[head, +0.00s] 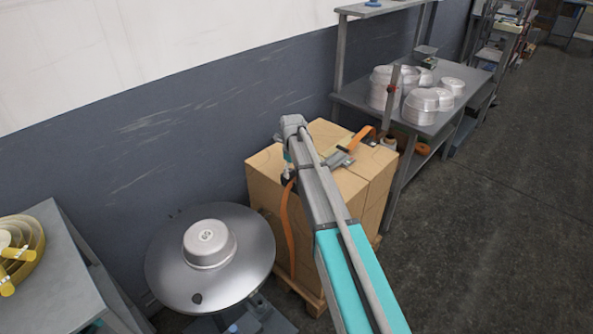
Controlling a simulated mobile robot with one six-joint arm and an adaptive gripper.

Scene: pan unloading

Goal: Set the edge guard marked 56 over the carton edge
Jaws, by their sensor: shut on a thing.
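The stack of tan cartons (270,199) stands against the wall. An orange strap (285,218) hangs in a bow down its near left side, and another length (359,136) arches over the top at the right. My gripper (288,178) is small and dark, pointing down at the stack's left top edge, right by the strap. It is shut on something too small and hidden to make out. I cannot tell whether it touches the carton. No marking 56 is readable, and I cannot pick out the edge guard for certain.
A grey strap tool (341,159) lies on the carton top. A round metal table (168,262) with an upturned pan (209,243) stands at left. A bench (349,94) with several pans is behind right. Yellow rings (38,243) lie at far left. Floor at right is clear.

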